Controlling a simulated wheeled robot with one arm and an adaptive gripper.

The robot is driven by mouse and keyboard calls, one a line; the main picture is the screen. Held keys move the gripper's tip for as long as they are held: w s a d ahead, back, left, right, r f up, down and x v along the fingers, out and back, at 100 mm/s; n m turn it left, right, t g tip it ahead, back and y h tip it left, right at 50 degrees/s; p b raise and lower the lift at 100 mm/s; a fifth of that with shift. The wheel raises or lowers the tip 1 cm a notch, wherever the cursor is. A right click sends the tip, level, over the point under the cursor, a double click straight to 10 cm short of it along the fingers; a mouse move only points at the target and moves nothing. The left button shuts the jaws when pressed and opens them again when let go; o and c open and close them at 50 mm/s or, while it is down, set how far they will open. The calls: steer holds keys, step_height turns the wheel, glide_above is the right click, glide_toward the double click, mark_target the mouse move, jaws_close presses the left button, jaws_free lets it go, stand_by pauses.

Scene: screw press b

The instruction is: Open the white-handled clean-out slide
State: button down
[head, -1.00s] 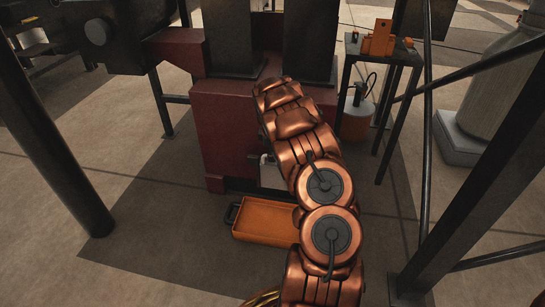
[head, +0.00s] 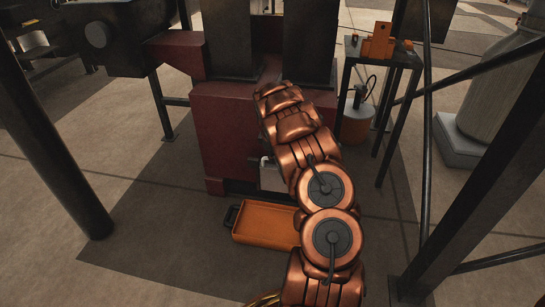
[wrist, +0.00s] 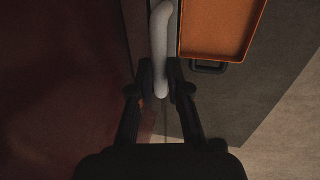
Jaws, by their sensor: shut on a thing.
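The white handle (wrist: 161,35) of the clean-out slide runs down the middle of the wrist view. My gripper (wrist: 161,84) is shut on it, with one dark finger on each side near its lower end. In the head view a pale plate (head: 272,179) with a small piece of the white handle (head: 265,161) shows at the front of the dark red press base (head: 228,140). My copper arm covers the gripper and part of the plate there. I cannot tell how far the slide is drawn out.
An orange tray (head: 265,226) lies on the floor below the plate; it also shows in the wrist view (wrist: 215,25). Dark posts stand left (head: 50,150) and right (head: 465,190). A small stand (head: 385,60) is at the back right. Floor left of the tray is clear.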

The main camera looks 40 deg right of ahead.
steer(key=w+d+p+v, duration=0.1)
steer(key=p+v, duration=0.4)
steer(key=v, duration=0.3)
steer(key=shift+d+r+p, duration=0.2)
steer(key=shift+r+p, duration=0.1)
steer(key=shift+r, duration=0.3)
steer(key=shift+w, duration=0.1)
steer(key=c, duration=1.1)
jaws_free()
steer(key=shift+c, duration=0.2)
steer(key=v, duration=1.2)
